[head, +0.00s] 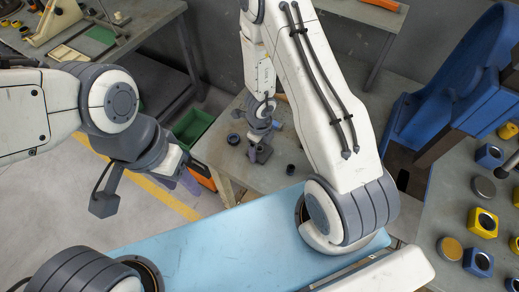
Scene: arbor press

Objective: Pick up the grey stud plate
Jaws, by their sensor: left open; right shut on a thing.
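My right gripper (260,138) points down over the small grey table in the middle of the head view. It is shut on a small dark grey piece (263,155), which looks like the grey stud plate. The fingers partly cover the piece, and I cannot tell whether it touches the table top. My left gripper (187,181) is open and seems empty, left of this table, near its left edge.
Small dark round parts (233,139) lie on the small table (282,176). A green bin (193,126) is left of it. Another workbench (150,12) is at back left.

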